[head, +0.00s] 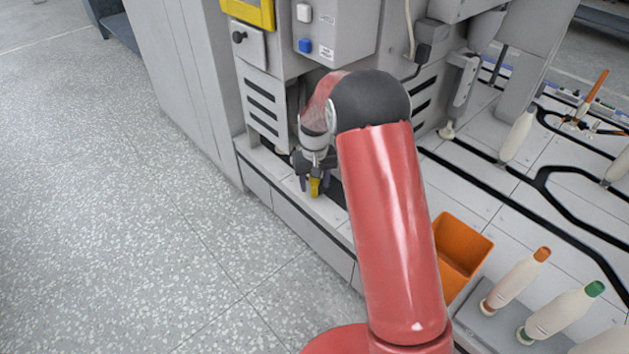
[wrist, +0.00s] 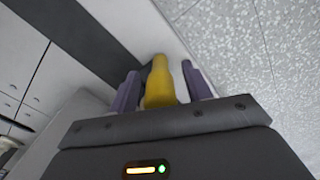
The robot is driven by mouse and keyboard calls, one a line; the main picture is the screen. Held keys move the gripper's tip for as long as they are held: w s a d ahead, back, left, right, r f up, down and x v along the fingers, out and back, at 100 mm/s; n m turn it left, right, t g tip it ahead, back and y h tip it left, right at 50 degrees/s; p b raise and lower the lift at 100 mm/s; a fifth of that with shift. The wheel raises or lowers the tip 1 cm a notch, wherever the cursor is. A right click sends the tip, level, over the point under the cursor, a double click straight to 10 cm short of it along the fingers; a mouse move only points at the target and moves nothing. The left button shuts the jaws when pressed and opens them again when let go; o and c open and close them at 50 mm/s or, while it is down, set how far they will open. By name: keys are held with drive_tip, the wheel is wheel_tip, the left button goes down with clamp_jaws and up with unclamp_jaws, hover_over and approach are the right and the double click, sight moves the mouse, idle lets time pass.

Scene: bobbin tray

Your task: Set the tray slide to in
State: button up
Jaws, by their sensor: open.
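A yellow peg-like piece (head: 315,189) stands low at the machine's front ledge and looks like the handle of the tray slide. In the wrist view the yellow piece (wrist: 160,84) is between my two purple-grey fingers, with a gap on each side. My gripper (head: 314,181) points down at it from above, and it also shows in the wrist view (wrist: 163,84) with its fingers apart. The slide's body and its in or out position cannot be made out; my red arm hides part of that area.
The machine (head: 262,98) rises close behind my gripper, with a black knob (head: 239,37) and a blue button (head: 305,46). An orange bin (head: 466,247) and bobbins (head: 517,279) are at the right. The speckled floor (head: 120,220) at the left is clear.

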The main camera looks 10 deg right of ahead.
wheel_tip(320, 180, up, 8)
drive_tip(key=shift+f+p, duration=0.1)
drive_tip(key=shift+p, duration=0.5)
drive_tip(key=shift+c, duration=0.2)
